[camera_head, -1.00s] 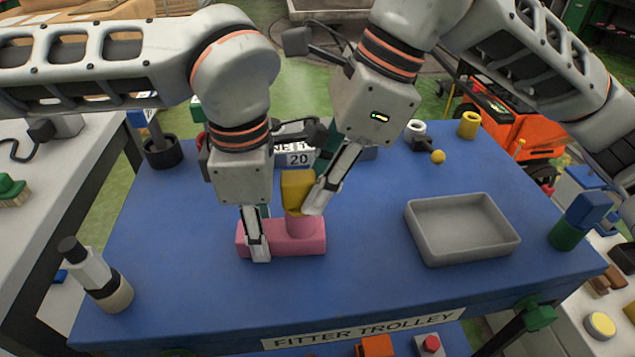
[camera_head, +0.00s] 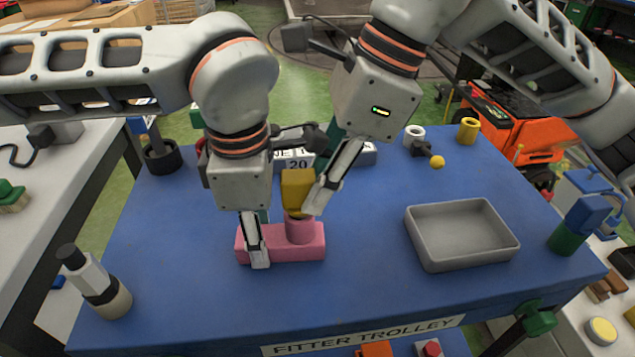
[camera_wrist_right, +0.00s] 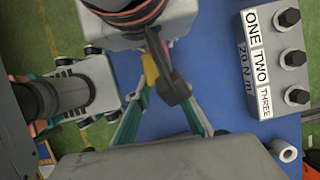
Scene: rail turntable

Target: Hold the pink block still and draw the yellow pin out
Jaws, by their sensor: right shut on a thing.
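The pink block (camera_head: 300,254) lies on the blue trolley top, with a round pink boss at its right end. The yellow pin (camera_head: 297,188) stands upright over the boss; its lower end by the boss is partly hidden. My left gripper (camera_head: 259,242) straddles the block's left part, its near finger against the front face and its far finger mostly hidden behind. My right gripper (camera_head: 311,200) is shut on the yellow pin's head from the right. In the right wrist view the yellow pin (camera_wrist_right: 150,69) shows only partly, beyond my right fingers.
A grey tray (camera_head: 462,262) stands to the right on the trolley. A labelled block (camera_wrist_right: 266,65) with bolts is behind the grippers. A bottle-like tool (camera_head: 95,282) stands at left, a blue-green object (camera_head: 570,236) at the right edge. The front middle is clear.

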